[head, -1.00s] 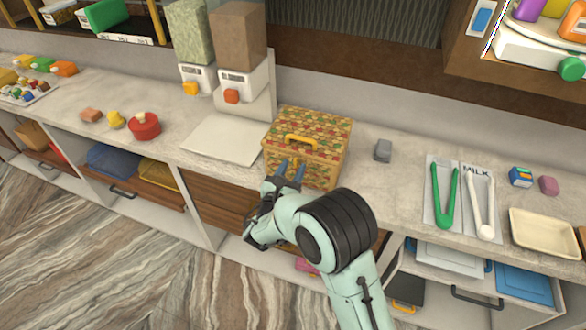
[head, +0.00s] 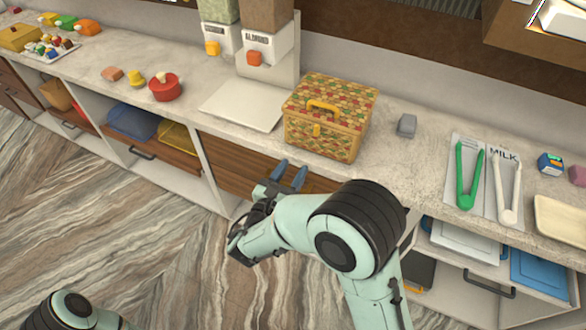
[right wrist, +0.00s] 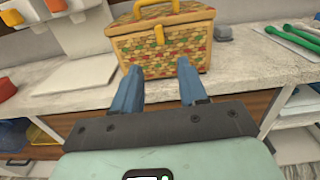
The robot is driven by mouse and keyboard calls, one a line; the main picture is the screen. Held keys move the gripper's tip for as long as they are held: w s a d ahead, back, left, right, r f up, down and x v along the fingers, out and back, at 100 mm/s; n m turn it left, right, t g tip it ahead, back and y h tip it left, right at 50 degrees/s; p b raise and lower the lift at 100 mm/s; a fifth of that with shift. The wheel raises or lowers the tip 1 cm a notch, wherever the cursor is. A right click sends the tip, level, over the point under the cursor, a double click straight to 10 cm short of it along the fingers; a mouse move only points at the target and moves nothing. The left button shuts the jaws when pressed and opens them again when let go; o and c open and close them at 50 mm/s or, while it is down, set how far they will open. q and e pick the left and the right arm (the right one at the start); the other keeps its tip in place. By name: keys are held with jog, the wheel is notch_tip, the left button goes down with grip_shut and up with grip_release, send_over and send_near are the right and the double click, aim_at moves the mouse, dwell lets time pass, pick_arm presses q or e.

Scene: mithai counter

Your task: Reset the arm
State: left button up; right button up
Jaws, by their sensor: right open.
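My right gripper (head: 288,176) is open and empty. It hangs in front of the counter's front edge, near the wooden drawer front and below the woven box. In the right wrist view its two blue fingers (right wrist: 158,88) are spread apart, with nothing between them. The woven box (head: 325,132) has a yellow handle and clasp and stands closed on the counter; it also shows in the right wrist view (right wrist: 165,52), beyond the fingertips and apart from them. A piece of my left arm shows at the bottom left of the head view, but its gripper is out of frame.
The counter (head: 395,165) also holds a red pot (head: 165,88), a grey block (head: 406,125), green tongs (head: 469,178), white tongs (head: 509,192) and a cream tray (head: 562,222). Dispensers (head: 262,50) stand behind a white board (head: 240,105). The floor in front is clear.

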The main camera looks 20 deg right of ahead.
jog(key=s+d+f+m+g+y, duration=0.15)
jog(key=s+f+g, duration=0.25)
jog(key=f, duration=0.5)
jog(key=s+d+f+m+g+y, duration=0.1)
jog(key=s+d+f+g, duration=0.25)
jog(key=f, duration=0.45)
jog(key=s+a+f+m+g+y, duration=0.3)
jog(key=s+f+m+g+y, duration=0.4)
jog(key=s+f, duration=0.65)
jog(key=s+a+f+m+t+y, duration=0.1)
jog(key=s+a+f+m+y, duration=0.2)
jog(key=m, duration=0.7)
jog(key=s+a+f+m+y, duration=0.3)
jog(key=f+m, duration=0.4)
jog(key=m, duration=0.4)
jog(key=a+y, duration=0.1)
jog(key=a, duration=0.1)
jog(key=shift+s+a+f+t+y, duration=0.3)
jog(key=shift+f+t+y, duration=0.05)
jog(key=shift+f, duration=0.05)
